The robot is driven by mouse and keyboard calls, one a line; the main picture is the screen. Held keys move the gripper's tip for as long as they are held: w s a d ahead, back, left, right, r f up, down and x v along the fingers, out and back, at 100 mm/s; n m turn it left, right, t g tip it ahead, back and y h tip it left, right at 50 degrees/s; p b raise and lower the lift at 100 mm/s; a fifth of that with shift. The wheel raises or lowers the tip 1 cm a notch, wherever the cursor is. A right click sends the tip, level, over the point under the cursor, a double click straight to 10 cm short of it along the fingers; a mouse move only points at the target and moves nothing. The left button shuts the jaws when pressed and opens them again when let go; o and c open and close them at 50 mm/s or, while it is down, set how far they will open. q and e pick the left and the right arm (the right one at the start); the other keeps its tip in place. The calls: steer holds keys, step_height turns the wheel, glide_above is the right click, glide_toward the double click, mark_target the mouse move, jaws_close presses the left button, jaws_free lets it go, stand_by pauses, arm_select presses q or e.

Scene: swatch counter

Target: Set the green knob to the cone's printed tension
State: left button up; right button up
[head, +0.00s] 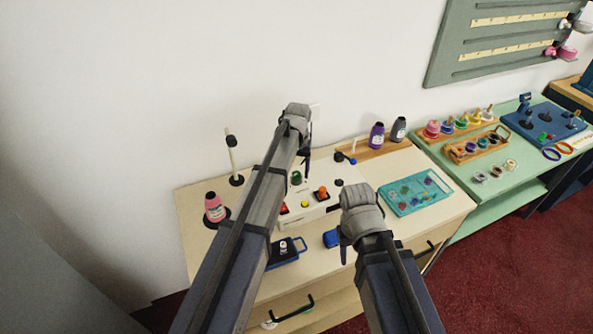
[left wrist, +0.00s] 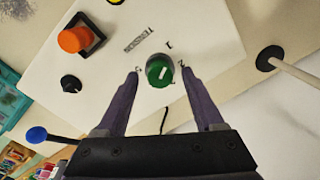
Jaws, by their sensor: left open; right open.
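The green knob (left wrist: 159,70) sits on the white panel (left wrist: 200,28) with a pale pointer mark on its face and small printed marks around it. In the left wrist view the open fingers of my left gripper (left wrist: 159,78) stand on either side of the knob, apart from it. In the head view the knob (head: 296,177) shows beside my left arm, and my left gripper (head: 304,160) is partly hidden by that arm. A pink cone (head: 214,207) with a white label stands at the left; its print is too small to read. My right gripper (head: 344,245) is open over the counter front.
An orange button (left wrist: 74,39) and a black knob (left wrist: 71,84) share the panel. A thin post (head: 234,160) stands left of it. A blue block (head: 331,238), dark tray (head: 286,252) and teal tray (head: 418,192) lie nearby.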

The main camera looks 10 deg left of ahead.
mark_target(297, 174)
arm_select(q)
step_height(297, 174, up, 8)
steer(key=p, duration=0.7)
steer(key=shift+d+f, duration=0.1)
steer(key=shift+f, duration=0.05)
arm_select(e)
step_height(297, 174, up, 8)
steer(key=shift+f, duration=0.15)
arm_select(q)
steer(key=shift+f, duration=0.1)
